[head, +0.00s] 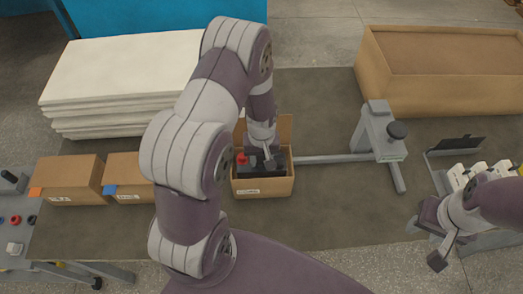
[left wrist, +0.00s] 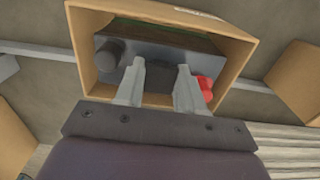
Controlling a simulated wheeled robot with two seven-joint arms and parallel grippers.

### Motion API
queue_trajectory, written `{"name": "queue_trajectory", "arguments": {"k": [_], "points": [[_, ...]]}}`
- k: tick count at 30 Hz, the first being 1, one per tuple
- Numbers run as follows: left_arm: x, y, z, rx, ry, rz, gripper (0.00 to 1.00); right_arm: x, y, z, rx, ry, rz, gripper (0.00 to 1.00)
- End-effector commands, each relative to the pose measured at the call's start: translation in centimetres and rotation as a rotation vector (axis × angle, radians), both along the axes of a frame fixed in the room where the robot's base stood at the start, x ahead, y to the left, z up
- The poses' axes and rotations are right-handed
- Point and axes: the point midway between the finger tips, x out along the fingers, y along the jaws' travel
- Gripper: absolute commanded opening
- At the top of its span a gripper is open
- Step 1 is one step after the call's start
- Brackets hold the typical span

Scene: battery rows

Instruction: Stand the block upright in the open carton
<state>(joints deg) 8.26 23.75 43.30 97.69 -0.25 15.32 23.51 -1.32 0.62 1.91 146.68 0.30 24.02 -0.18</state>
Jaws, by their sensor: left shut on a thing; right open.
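The open carton (head: 263,188) stands on the table in the middle of the head view; its rim (left wrist: 245,52) shows in the left wrist view. The dark grey block (head: 272,162) is within the carton's walls, its face with a red terminal and a black terminal turned up. It also shows in the left wrist view (left wrist: 158,62). My left gripper (head: 265,150) points down into the carton and is shut on the block (left wrist: 158,88). Whether the block's underside touches the carton floor is hidden. My right gripper (head: 438,240) is open and empty at the lower right.
Two closed cartons (head: 70,180) (head: 128,176) stand left of the open one. White sheets (head: 120,75) are stacked behind them. A grey stand (head: 380,135) with a long bar is to the right, and a large brown box (head: 440,70) is at the back right.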

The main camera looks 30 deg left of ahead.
Motion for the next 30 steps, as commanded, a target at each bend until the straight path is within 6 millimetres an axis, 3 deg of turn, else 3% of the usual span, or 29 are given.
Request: {"name": "queue_trajectory", "arguments": {"k": [24, 25, 27, 30], "points": [[0.2, 0.0, -1.0, 0.001, -0.007, 0.000, 0.00, 0.0, 0.0, -0.7, 0.000, 0.000, 0.000, 0.43], [0.1, 0.0, -1.1, 0.000, -0.002, 0.000, 0.48, 0.0, 0.0, -0.8, 0.000, 0.000, 0.000, 0.43], [0.1, 0.0, -1.1, 0.000, -0.002, 0.000, 0.63, 0.0, 0.0, -0.8, 0.000, 0.000, 0.000, 0.43], [0.1, 0.0, -1.1, 0.000, -0.002, 0.000, 0.63, 0.0, 0.0, -0.8, 0.000, 0.000, 0.000, 0.43]]}}
